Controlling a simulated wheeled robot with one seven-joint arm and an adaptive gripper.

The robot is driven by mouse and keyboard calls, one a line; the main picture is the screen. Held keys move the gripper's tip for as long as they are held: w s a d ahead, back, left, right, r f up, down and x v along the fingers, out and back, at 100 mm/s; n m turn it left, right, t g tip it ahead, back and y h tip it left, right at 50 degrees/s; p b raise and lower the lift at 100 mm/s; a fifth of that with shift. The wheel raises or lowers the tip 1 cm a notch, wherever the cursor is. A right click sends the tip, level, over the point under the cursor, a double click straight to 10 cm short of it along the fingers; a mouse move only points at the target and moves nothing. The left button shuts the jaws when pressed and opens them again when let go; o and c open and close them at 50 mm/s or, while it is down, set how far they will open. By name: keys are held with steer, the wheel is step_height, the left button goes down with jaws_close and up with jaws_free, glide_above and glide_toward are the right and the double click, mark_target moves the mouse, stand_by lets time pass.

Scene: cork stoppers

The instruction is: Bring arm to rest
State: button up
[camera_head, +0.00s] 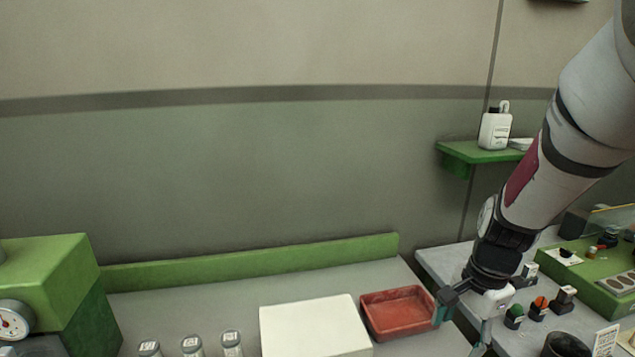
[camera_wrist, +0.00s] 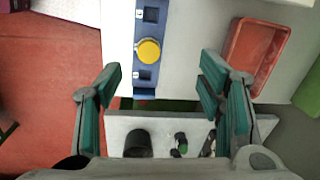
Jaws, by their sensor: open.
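My gripper (camera_head: 461,326) hangs at the lower right in the head view, just right of the red tray (camera_head: 398,312) and over the gap between two grey worktops. In the wrist view my gripper (camera_wrist: 162,86) has its two teal-padded fingers spread wide, with nothing between them. I cannot tell in the head view whether a finger touches the tray's right edge. The red tray also shows in the wrist view (camera_wrist: 236,62), beyond the right finger. It looks empty. No cork stopper can be clearly made out in either view.
A white box (camera_head: 312,332) stands left of the tray. Several capped vials (camera_head: 192,347) stand at the lower left, near a green machine (camera_head: 45,285). A black cup (camera_head: 566,346) and small knobs (camera_head: 538,306) are on the right worktop. A blue strip (camera_wrist: 146,75) carries a yellow disc (camera_wrist: 149,51).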

steer(key=s+a+r+n+t, duration=0.2)
steer(key=s+a+r+n, duration=0.2)
steer(key=s+r+n, duration=0.3)
steer(key=s+a+r+n+t, duration=0.2)
steer(key=s+a+r+n, duration=0.2)
steer(key=s+r+n, duration=0.3)
steer(key=shift+s+r+t+h, duration=0.3)
steer(key=shift+s+r, duration=0.5)
steer(key=shift+r, duration=1.5)
